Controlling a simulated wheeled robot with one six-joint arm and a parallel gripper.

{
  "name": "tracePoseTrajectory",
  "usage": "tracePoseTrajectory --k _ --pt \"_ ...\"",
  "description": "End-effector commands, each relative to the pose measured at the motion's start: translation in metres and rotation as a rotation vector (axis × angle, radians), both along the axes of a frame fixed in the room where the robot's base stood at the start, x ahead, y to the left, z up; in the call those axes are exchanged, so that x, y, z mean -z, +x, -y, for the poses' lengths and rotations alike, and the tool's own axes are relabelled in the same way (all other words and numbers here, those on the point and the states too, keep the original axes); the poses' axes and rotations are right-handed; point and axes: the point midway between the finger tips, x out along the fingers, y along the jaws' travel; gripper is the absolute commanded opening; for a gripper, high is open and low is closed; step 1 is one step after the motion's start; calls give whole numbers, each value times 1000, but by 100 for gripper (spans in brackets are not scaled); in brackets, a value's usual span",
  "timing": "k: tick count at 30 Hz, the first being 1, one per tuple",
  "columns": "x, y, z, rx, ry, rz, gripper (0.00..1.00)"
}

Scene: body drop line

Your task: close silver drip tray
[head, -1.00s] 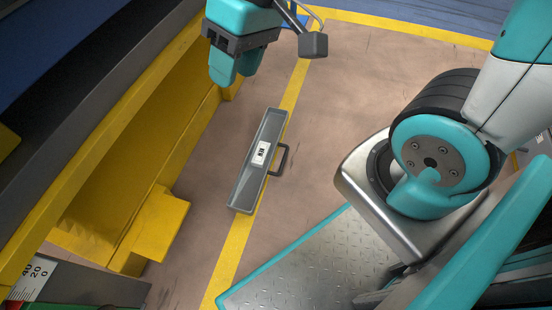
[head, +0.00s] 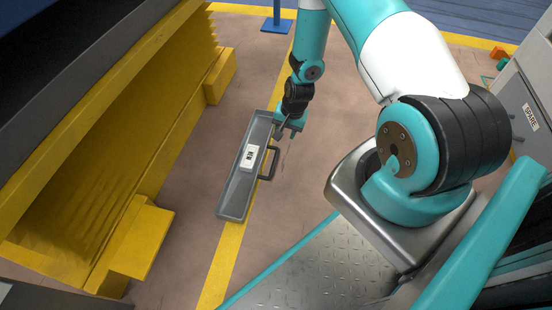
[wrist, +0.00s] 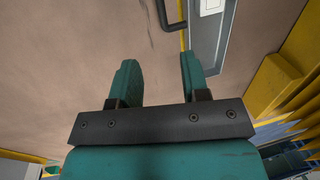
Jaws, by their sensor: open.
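The silver drip tray (head: 233,197) is a long, shallow grey pan standing out over the floor, to the right of the yellow machine frame. Its dark handle (head: 271,164) is on its right long side. A white labelled block (head: 249,158) sits in it. My gripper (head: 286,134) is by the tray's far right end, beyond the handle, apart from it. In the wrist view my gripper (wrist: 158,65) is open and empty. The handle (wrist: 174,24) is ahead of the fingertips, and part of the tray (wrist: 205,55) is at the right.
The yellow frame (head: 140,150) runs along the left, with a yellow step block (head: 140,240) at its near end. A yellow floor line (head: 222,265) passes under the tray. Floor right of the handle is clear. A grey cabinet (head: 520,100) stands at the far right.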

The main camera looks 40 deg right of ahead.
Motion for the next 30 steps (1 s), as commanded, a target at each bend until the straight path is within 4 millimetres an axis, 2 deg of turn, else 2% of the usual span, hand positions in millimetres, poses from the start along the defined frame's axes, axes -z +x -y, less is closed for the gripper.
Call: tracePoseTrajectory --k 12,18,24,30 --pt "95 13 -11 -4 0 -2 42" --pt "134 19 -16 -5 1 -1 42" --pt "157 23 -19 -4 0 0 42" --pt "161 25 -20 -4 0 1 42"
